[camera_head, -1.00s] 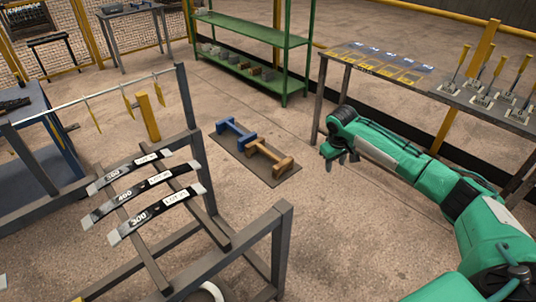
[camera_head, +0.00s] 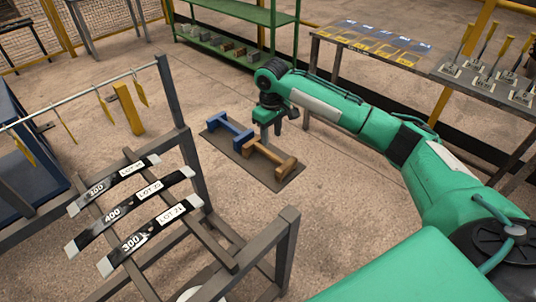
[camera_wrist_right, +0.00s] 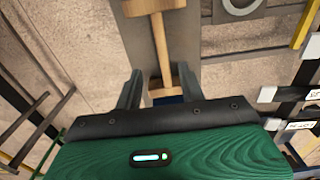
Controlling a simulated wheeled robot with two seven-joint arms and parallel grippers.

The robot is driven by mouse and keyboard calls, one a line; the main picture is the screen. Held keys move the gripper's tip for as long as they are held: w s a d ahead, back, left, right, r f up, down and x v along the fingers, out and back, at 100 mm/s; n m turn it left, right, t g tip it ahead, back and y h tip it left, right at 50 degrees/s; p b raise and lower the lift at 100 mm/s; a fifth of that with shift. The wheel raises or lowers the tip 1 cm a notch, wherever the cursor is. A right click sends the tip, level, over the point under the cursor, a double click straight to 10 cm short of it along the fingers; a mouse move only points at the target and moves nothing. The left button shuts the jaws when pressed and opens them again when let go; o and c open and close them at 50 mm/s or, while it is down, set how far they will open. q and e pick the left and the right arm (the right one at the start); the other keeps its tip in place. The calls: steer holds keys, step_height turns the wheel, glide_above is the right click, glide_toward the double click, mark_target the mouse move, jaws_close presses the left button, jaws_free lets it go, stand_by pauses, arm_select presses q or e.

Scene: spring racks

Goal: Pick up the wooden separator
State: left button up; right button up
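The wooden separator (camera_head: 268,160), a bar with a block at each end, lies on a dark grey mat (camera_head: 222,150) on the floor beside a similar blue separator (camera_head: 230,132). My right gripper (camera_head: 275,125) hangs above the mat, close to the far end of the wooden separator. In the right wrist view the wooden bar (camera_wrist_right: 160,45) runs toward the space between my two spread fingers (camera_wrist_right: 160,92). The gripper is open and appears empty; its height above the wood is hard to judge. My left gripper is not in view.
A rack with several labelled dark springs (camera_head: 128,215) stands at the left front. A green shelf (camera_head: 240,62) stands behind the mat. A table with tools and yellow-marked cards (camera_head: 375,50) is at the right back. Bare floor surrounds the mat.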

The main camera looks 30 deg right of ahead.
mark_target(270, 152)
step_height(270, 152, down, 4)
steer(key=shift+w+r, duration=0.1)
steer(key=shift+a+f, duration=0.1)
steer(key=shift+f, duration=0.45)
step_height(270, 152, down, 4)
steer(key=shift+a+f, duration=0.15)
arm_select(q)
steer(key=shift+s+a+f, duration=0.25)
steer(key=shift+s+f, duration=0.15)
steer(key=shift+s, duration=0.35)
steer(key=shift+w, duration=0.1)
arm_select(e)
steer(key=shift+c, duration=0.4)
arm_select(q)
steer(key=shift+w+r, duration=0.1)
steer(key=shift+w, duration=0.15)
arm_select(e)
jaws_close()
